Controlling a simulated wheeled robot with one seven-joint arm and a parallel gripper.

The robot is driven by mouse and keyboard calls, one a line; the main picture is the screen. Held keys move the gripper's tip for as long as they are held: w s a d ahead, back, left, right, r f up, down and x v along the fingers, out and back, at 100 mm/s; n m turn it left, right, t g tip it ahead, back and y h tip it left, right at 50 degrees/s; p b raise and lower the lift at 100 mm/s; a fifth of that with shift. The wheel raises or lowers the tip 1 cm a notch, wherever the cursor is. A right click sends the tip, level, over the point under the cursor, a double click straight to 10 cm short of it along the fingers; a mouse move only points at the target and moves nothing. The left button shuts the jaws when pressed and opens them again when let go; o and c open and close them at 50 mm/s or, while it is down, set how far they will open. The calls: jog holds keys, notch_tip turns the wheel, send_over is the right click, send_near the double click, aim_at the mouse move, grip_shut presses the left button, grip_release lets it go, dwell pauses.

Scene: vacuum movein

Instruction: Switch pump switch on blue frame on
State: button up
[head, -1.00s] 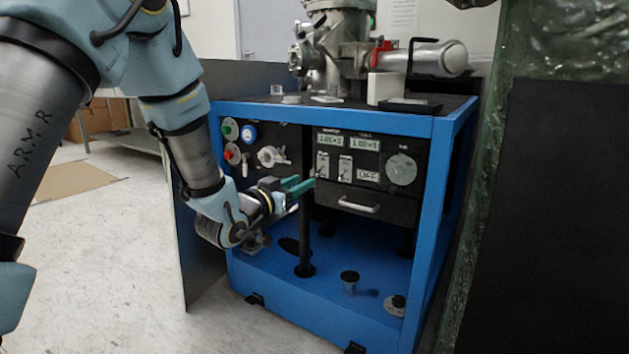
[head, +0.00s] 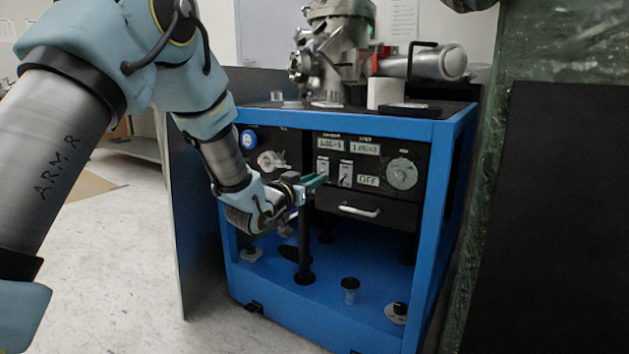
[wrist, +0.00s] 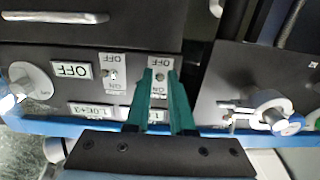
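The blue frame (head: 440,200) holds a black panel with two small toggle switches on pale plates marked ON and OFF. The left switch plate (head: 322,166) is at the tips of my gripper (head: 322,180). The right switch plate (head: 345,173) stands beside it, next to a display (head: 368,181) reading OFF. I cannot read which switch is the pump's. The wrist view is upside down; there the green fingers of my gripper (wrist: 160,78) are a little apart. One toggle (wrist: 160,76) shows between the tips; the other switch (wrist: 113,76) is clear of them. Contact is unclear.
A drawer handle (head: 359,210) juts out below the switches. A round dial (head: 401,173) is at the panel's right. A valve knob (head: 272,161) sits left of my gripper. A dark board (head: 200,200) stands along the frame's left side.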

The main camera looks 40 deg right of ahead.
grip_shut()
jog(key=shift+r+p, duration=0.15)
jog(key=shift+p, duration=0.15)
